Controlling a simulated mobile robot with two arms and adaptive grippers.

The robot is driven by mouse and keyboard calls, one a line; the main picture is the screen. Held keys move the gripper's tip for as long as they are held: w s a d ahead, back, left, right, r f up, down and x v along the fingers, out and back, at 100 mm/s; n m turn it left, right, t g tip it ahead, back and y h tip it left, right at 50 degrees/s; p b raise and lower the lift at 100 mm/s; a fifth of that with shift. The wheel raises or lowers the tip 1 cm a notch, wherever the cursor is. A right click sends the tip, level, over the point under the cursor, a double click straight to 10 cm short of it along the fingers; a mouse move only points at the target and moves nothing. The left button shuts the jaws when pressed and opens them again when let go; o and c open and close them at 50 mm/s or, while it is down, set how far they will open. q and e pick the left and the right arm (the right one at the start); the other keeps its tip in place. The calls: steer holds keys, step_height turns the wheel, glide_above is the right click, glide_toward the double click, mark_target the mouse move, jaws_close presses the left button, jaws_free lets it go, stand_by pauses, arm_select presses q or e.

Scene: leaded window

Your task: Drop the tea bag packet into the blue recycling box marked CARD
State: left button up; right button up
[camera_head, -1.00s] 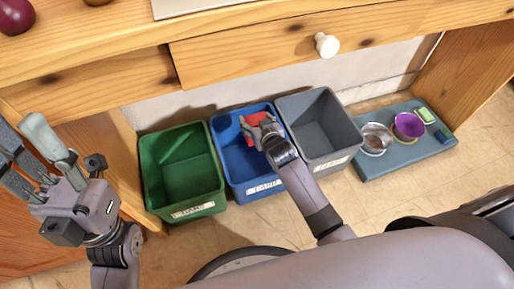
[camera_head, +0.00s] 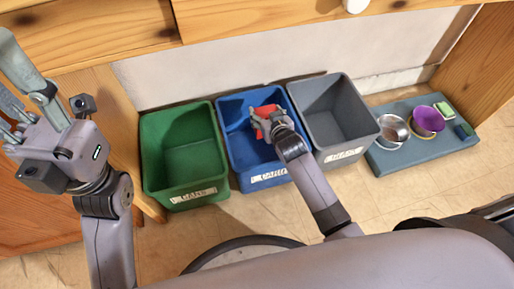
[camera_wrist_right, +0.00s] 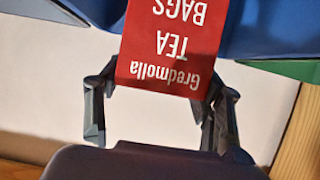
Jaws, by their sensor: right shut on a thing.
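The red tea bag packet (camera_head: 266,113) is in the jaws of my right gripper (camera_head: 270,122), over the opening of the blue box (camera_head: 237,113). I cannot tell for sure whether it is below the rim. In the right wrist view the packet (camera_wrist_right: 172,42) shows upside-down white lettering, "Gredmolla TEA BAGS", between the fingers of my right gripper (camera_wrist_right: 162,85). The blue box stands on the floor, its white front label partly covered by my right arm. My left gripper (camera_head: 18,88) is at the far left, open and empty, away from the boxes.
A green box (camera_head: 160,150) stands left of the blue one and a grey box (camera_head: 350,105) right of it. A blue-grey mat (camera_head: 405,160) at right holds a metal bowl (camera_head: 392,130), a purple bowl (camera_head: 427,119) and small items. A wooden drawer unit (camera_head: 240,20) overhangs behind.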

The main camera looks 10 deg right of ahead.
steer(key=o, duration=1.1)
steer(key=shift+c, duration=0.2)
steer(key=v, duration=1.2)
